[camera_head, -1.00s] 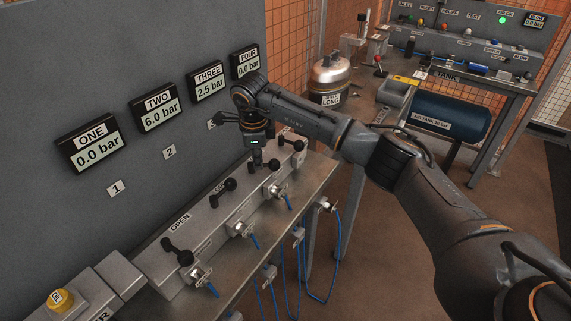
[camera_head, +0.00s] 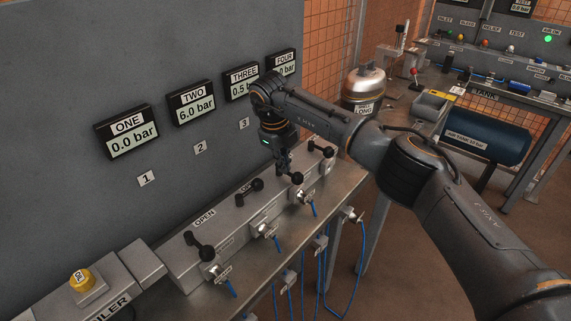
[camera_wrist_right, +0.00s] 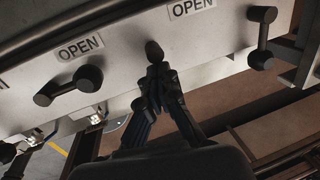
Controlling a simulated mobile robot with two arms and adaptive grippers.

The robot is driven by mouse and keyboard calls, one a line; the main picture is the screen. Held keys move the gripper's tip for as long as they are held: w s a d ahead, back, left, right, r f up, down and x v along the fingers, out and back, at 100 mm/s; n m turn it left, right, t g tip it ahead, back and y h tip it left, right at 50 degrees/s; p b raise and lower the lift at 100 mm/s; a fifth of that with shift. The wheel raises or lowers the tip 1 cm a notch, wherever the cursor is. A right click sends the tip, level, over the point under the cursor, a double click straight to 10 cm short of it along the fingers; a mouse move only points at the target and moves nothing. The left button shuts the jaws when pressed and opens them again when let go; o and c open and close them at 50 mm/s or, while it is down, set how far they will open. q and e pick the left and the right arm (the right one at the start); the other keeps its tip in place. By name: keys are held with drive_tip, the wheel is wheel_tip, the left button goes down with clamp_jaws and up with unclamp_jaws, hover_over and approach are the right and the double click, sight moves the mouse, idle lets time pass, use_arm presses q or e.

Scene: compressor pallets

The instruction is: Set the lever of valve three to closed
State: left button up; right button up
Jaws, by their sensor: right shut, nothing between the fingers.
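The lever of valve three (camera_head: 296,179) is a black bar with a ball knob on the grey valve bench. My right gripper (camera_head: 285,170) points down at it, fingers together, and partly hides it. In the right wrist view the shut fingertips (camera_wrist_right: 157,72) are at a dark knob (camera_wrist_right: 153,49), with nothing held between them. Whether they touch it I cannot tell. The display of valve three (camera_head: 241,83) reads 0.5 bar, its right edge covered by my arm. My left gripper is not in view.
Neighbouring levers, of valve two (camera_head: 249,187) and valve four (camera_head: 320,150), stand close on either side. A lever of valve one (camera_head: 199,245) is nearer. Blue hoses (camera_head: 325,275) hang below the bench. A metal tank (camera_head: 364,84) stands behind.

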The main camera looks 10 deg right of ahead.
drive_tip(key=o, duration=0.3)
drive_tip(key=shift+a+f, duration=0.1)
drive_tip(key=shift+o, duration=1)
drive_tip(key=shift+f, duration=0.1)
drive_tip(key=shift+w+f, duration=0.1)
drive_tip(key=shift+w, duration=0.2)
drive_tip(key=shift+s+r, duration=0.15)
drive_tip(key=shift+r, duration=0.2)
wheel_tip(320, 180, up, 11)
drive_tip(key=s+a, duration=0.1)
drive_tip(key=shift+a, duration=0.4)
